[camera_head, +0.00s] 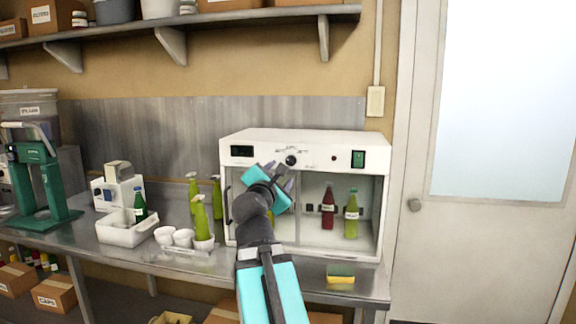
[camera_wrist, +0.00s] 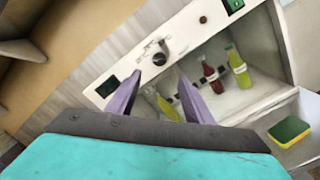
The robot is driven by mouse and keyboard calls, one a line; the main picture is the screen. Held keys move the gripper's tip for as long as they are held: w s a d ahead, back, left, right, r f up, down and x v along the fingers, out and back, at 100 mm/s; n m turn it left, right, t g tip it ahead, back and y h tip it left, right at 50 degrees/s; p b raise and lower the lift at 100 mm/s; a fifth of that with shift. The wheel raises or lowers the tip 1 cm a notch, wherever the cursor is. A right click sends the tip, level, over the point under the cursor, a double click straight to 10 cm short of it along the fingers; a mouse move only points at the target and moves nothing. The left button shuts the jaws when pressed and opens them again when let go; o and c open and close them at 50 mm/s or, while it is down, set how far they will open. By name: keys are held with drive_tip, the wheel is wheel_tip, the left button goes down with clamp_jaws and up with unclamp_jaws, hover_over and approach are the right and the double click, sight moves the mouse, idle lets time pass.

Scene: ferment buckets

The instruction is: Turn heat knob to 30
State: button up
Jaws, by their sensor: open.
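The heat knob (camera_head: 291,160) is a round black dial on the white top panel of the incubator box (camera_head: 340,147), with small printed marks around it. In the wrist view the knob (camera_wrist: 159,59) sits ahead of my gripper, just beyond and between the fingertips as seen. My gripper (camera_head: 280,176) is in front of the panel, slightly below and left of the knob. In the wrist view its two purple fingers (camera_wrist: 160,85) are spread apart with nothing between them. The knob's exact setting is too small to read.
The panel also holds a dark display (camera_head: 242,151) and a green switch (camera_head: 358,159). Inside the box stand a red bottle (camera_head: 328,208) and a yellow-green bottle (camera_head: 351,215). A sponge (camera_head: 340,273) lies at the bench's front edge. Green spray bottles (camera_head: 201,218) stand left of the box.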

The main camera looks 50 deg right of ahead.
sight(291, 162)
drive_tip(key=shift+d, duration=0.1)
drive_tip(key=p+x, duration=0.3)
drive_tip(key=p, duration=0.2)
drive_tip(key=shift+w+d+r+p, duration=0.1)
drive_tip(key=shift+r+p, duration=0.05)
drive_tip(key=shift+p, duration=0.15)
drive_tip(key=p+x, duration=0.2)
drive_tip(key=p, duration=0.3)
drive_tip(key=shift+d, duration=0.1)
idle(0.3)
drive_tip(key=shift+p+x, duration=2.9)
drive_tip(key=shift+x, duration=1.25)
